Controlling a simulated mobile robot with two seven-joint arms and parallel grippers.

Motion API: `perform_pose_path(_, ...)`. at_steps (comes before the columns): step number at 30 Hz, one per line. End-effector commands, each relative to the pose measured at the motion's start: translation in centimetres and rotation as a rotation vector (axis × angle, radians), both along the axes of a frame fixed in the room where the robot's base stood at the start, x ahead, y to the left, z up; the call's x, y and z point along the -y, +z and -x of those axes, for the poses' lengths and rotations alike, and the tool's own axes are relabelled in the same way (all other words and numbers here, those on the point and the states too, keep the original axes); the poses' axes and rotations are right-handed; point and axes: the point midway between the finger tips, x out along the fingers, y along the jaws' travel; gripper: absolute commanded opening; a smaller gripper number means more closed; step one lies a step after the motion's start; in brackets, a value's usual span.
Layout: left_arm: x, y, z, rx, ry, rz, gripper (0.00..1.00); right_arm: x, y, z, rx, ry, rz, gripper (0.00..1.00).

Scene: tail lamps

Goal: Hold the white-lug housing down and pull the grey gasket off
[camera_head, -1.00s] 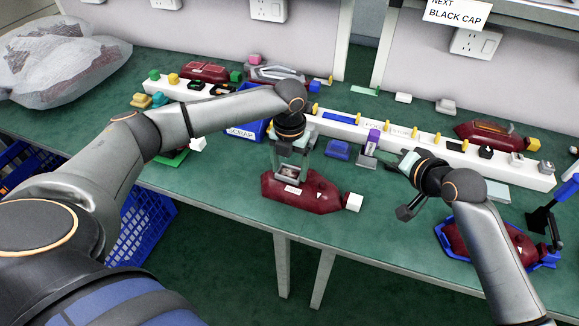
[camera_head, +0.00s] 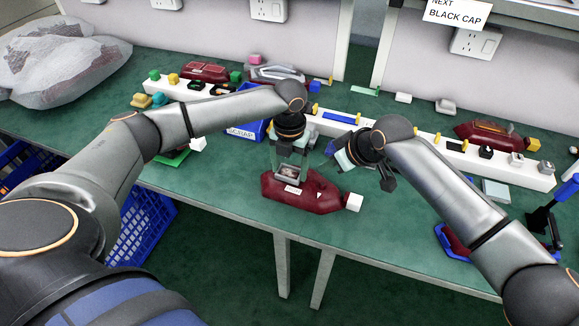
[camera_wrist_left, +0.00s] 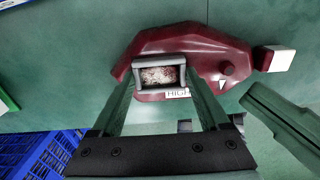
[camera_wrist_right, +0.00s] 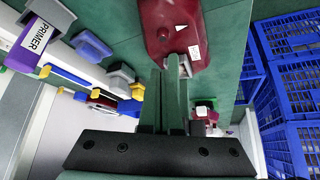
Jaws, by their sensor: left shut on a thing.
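The white-lug housing (camera_head: 325,197) is dark red and lies on the green table, its white block lug (camera_head: 355,202) at its right end. The grey gasket (camera_wrist_left: 160,92) is a rectangular frame around a recess on the housing's top. My left gripper (camera_head: 290,172) points down over the housing, shut on the gasket, with a finger on either side. My right gripper (camera_wrist_right: 166,65) is shut and empty, close above the housing's right part. It also shows near the white lug in the left wrist view (camera_wrist_left: 258,95). I cannot tell whether it touches the housing.
A long white rail (camera_head: 425,138) with small parts runs behind. A blue scrap bin (camera_head: 240,131) stands back left of the housing, and a blue block (camera_head: 340,118) lies on the rail. A blue tray (camera_head: 447,243) is at right, partly hidden by my right arm.

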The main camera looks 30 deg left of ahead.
Motion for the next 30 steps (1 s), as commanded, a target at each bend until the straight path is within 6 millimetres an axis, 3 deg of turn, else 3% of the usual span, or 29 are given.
perform_pose_path(10,0.0,0.0,0.0,0.001,0.000,0.001,0.27,-0.1,-3.0,0.1,-0.001,-0.001,-0.002,0.00)
perform_pose_path(30,0.0,0.0,0.0,0.001,0.000,0.001,0.27,0.0,-3.2,0.0,0.000,-0.001,-0.002,0.00)
